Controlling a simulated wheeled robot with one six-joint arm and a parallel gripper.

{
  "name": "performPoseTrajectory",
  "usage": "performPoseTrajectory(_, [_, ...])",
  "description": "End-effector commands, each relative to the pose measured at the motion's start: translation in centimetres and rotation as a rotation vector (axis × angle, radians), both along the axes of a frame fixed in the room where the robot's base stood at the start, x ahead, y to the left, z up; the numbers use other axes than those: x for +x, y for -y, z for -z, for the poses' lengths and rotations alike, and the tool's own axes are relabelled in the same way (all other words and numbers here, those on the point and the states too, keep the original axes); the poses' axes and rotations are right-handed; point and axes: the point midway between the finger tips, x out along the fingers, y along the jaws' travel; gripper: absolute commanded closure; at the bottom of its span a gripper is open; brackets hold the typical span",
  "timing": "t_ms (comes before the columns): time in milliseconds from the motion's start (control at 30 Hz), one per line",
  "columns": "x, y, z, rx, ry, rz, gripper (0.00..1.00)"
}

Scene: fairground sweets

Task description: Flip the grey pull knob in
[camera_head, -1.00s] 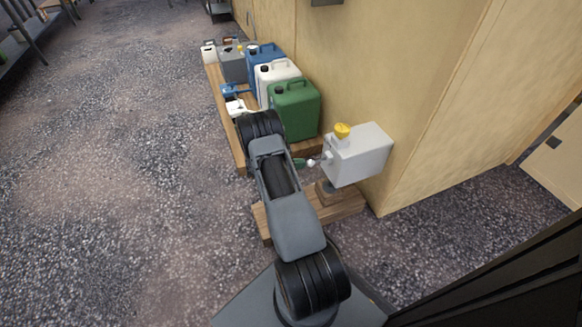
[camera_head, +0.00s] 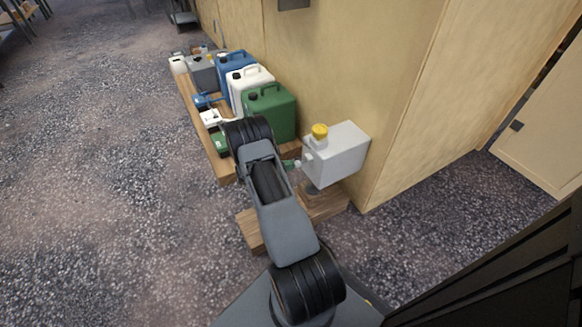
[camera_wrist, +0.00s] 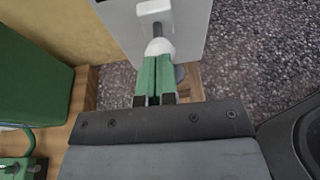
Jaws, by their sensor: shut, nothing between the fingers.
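A light grey box (camera_head: 338,157) with a yellow cap (camera_head: 320,131) on top stands on a post by the wall. In the wrist view, its face (camera_wrist: 188,28) carries a dark rod with a pale grey rounded knob (camera_wrist: 159,46) on the end. My gripper (camera_wrist: 155,62) has green fingers, closed together with nothing between them. Their tips are right at the knob, overlapping its near edge in this view; I cannot tell whether they touch. In the head view, the gripper (camera_head: 290,164) points at the box's left side, mostly hidden behind my arm.
A green jerrycan (camera_head: 268,112), a white jerrycan (camera_head: 240,92) and a blue jerrycan (camera_head: 228,70) stand on a wooden pallet (camera_head: 226,172) left of the box. A plywood wall (camera_head: 400,110) rises behind. Gravel ground to the left is open.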

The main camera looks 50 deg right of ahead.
Motion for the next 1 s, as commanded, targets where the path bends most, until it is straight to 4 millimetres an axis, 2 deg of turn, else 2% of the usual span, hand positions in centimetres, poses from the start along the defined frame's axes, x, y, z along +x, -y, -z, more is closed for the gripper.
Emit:
performPoseTrajectory(200, [-0.1, 0.4, -0.1, -0.003, 0.004, 0.004, 1.0])
performPoseTrajectory(367, [0.2, -0.5, -0.5, -0.003, 0.005, 0.003, 1.0])
performPoseTrajectory(700, [2.2, -6.7, -2.4, -0.003, 0.002, -0.006, 1.0])
performPoseTrajectory(1000, [3.6, -10.8, -3.4, -0.001, 0.001, 0.002, 1.0])
